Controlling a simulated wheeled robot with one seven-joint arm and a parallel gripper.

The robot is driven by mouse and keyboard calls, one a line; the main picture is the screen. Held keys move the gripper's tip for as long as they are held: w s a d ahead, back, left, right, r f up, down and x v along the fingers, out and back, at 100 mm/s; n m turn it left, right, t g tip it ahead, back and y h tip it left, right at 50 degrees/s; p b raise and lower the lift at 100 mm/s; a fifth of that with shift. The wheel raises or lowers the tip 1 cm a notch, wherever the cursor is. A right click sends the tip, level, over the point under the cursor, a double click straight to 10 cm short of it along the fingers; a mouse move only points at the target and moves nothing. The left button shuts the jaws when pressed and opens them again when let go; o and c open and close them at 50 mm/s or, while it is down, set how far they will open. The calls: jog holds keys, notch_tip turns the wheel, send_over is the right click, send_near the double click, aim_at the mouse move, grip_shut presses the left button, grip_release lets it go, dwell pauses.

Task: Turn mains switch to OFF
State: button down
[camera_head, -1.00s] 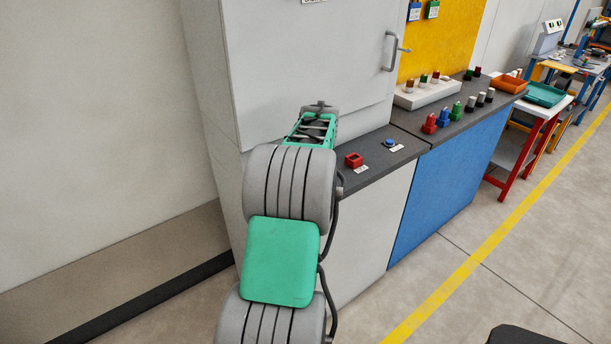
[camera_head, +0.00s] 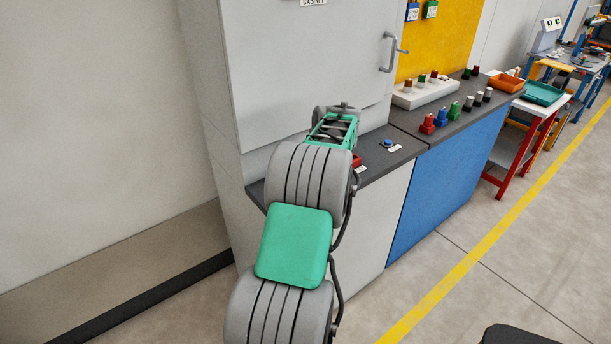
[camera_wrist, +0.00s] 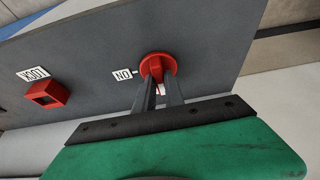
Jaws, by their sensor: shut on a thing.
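The mains switch is a round red knob (camera_wrist: 172,64) on the dark grey counter top, seen in the wrist view. My gripper (camera_wrist: 161,84) has its two dark fingers closed on the raised grip of the knob. A small white "ON" label (camera_wrist: 123,75) lies beside the knob, with a short white mark between them. Another white mark shows at the knob's edge near the fingers. In the head view the knob and my fingertips are hidden behind my arm.
A red block (camera_wrist: 46,95) with a dark recess and a white label (camera_wrist: 33,75) sits farther along the counter. A blue button (camera_head: 388,142) is near it. The grey cabinet (camera_head: 290,70) rises behind my arm. Several coloured pieces stand on the counter to the right.

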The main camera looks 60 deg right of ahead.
jog(key=shift+s, duration=0.15)
jog(key=c, duration=1.6)
grip_release()
jog(key=shift+s, duration=0.1)
jog(key=shift+o, duration=0.8)
jog(key=v, duration=0.7)
jog(key=shift+r, duration=0.4)
jog(key=shift+a, duration=0.1)
